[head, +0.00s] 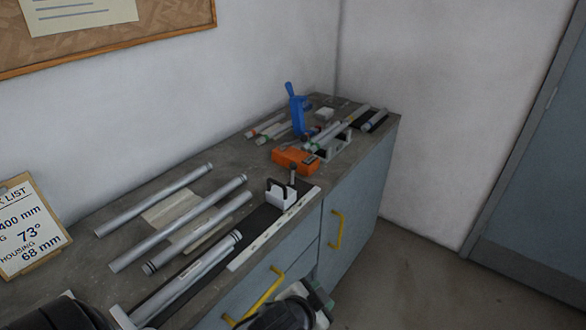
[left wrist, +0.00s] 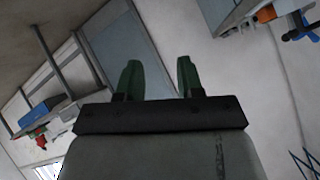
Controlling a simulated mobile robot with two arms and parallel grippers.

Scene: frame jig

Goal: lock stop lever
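In the head view, a small stop (head: 281,194) with a pale block and a black looped top sits on the dark rail (head: 259,219) near the bench's front edge. A thin upright lever with a dark knob (head: 293,174) stands just behind it; I cannot tell whether it is locked. In the left wrist view, my left gripper (left wrist: 158,80) has its two green fingers apart with nothing between them. At the bottom of the head view, a gripper with green parts (head: 318,298) shows beside the bench front, clear of the stop; I cannot tell which arm it belongs to or its opening.
Several metal tubes (head: 180,224) lie left of the stop. An orange block (head: 295,160), a blue clamp-like tool (head: 298,114) and more tubes lie farther back. A white scale strip (head: 274,229) runs along the front. Yellow handles (head: 336,230) stick out from the cabinet. Floor at right is clear.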

